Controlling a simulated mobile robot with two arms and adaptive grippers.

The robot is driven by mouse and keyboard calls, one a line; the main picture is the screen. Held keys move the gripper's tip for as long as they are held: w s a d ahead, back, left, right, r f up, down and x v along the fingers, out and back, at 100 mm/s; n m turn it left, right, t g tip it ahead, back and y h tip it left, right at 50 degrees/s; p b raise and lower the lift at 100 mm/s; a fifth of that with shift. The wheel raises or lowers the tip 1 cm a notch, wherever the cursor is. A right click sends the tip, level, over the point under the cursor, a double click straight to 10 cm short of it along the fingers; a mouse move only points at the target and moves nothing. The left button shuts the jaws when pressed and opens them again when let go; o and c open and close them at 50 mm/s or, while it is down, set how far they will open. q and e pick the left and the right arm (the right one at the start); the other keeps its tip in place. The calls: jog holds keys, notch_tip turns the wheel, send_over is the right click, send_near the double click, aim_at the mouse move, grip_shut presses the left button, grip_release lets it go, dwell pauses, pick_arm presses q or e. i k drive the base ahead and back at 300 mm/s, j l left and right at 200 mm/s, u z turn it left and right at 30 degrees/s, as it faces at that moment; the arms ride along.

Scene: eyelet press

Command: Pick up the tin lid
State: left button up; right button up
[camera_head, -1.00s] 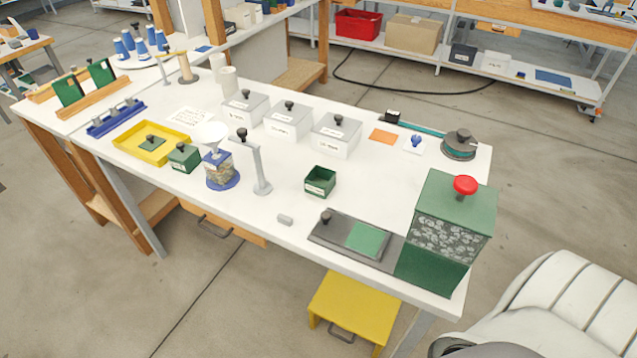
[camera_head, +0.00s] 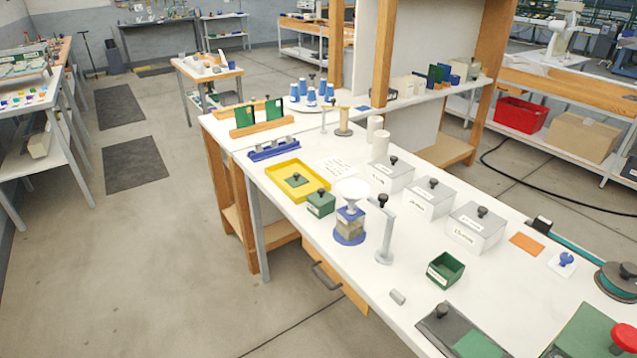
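A small flat green square with a dark knob (camera_head: 297,179), which looks like a tin lid, lies in the yellow tray (camera_head: 275,170) on the white bench. A green box with a dark knob on top (camera_head: 321,205) stands beside the tray's right corner. An open green tin (camera_head: 434,281) with a pale label stands farther right, near the bench's front edge. Neither of my grippers is in view.
A clear jar with a white funnel (camera_head: 351,220) and a grey post (camera_head: 384,240) stand right of the tray. Three lidded white boxes (camera_head: 430,203) stand behind. A blue rack (camera_head: 270,149) is left of the tray. Floor before the bench is clear.

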aim_at(297, 180)
jog(key=i+j+z, duration=0.15)
jog(key=z, duration=0.25)
jog(key=i+j+z, duration=0.1)
jog(key=z, duration=0.35)
jog(key=i+j+z, duration=0.1)
jog(key=j+z, duration=0.15)
jog(key=z, duration=0.15)
jog(key=j+z, duration=0.25)
jog(key=z, duration=0.15)
jog(key=j+z, duration=0.25)
jog(key=j, duration=0.6)
jog(key=j+z, duration=0.3)
jog(key=j, duration=0.55)
jog(key=k+j+z, duration=0.1)
jog(key=j+z, duration=0.15)
jog(key=j, duration=0.6)
